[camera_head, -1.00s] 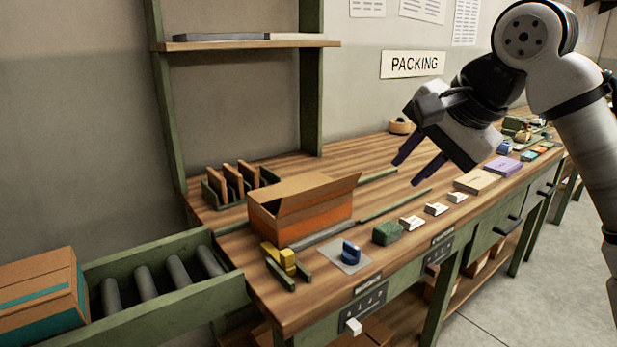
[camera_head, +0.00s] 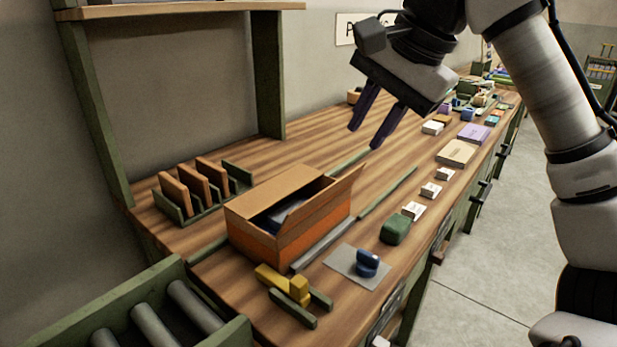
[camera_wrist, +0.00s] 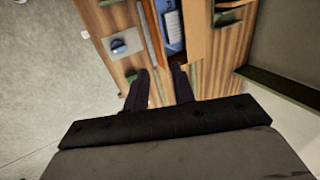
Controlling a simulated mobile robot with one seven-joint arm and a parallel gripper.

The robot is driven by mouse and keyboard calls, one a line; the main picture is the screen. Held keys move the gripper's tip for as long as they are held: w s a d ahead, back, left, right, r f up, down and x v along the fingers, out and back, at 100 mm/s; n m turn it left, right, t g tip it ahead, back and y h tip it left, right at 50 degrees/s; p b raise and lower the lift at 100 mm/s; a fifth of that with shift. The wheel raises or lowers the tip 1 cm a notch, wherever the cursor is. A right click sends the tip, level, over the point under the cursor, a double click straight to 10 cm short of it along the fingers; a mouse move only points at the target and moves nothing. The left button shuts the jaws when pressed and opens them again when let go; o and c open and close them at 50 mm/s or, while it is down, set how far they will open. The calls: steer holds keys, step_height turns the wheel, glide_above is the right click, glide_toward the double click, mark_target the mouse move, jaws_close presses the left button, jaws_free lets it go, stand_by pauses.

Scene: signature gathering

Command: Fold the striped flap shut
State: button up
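A brown cardboard box (camera_head: 262,236) with an orange stripe stands on the wooden bench in the head view. A brown flap (camera_head: 276,187) lies over the back part of its top. An orange-brown flap (camera_head: 343,192) sticks up and outward at the right. The opening between them shows a dark interior with a grey-blue item (camera_head: 286,211). In the wrist view the box interior (camera_wrist: 172,28) holds something blue and white. My gripper (camera_head: 364,138) is open and empty, above the bench, behind and right of the box, not touching it. Its purple fingers (camera_wrist: 159,72) also show in the wrist view.
A rack with brown slats (camera_head: 200,186) stands left of the box. A yellow piece (camera_head: 284,284), a blue stamp-like item (camera_head: 367,262) and a green block (camera_head: 395,229) lie in front. Green strips (camera_head: 388,192) lie right of the box. A roller conveyor (camera_head: 150,322) is at lower left.

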mark_target(333, 184)
steer(key=b+x, duration=0.1)
steer(key=x, duration=1.2)
steer(key=shift+w+a+f+b, duration=0.15)
steer(key=shift+a+f+b, duration=0.1)
steer(key=shift+f+b, duration=0.05)
steer(key=shift+c, duration=0.2)
jaws_close()
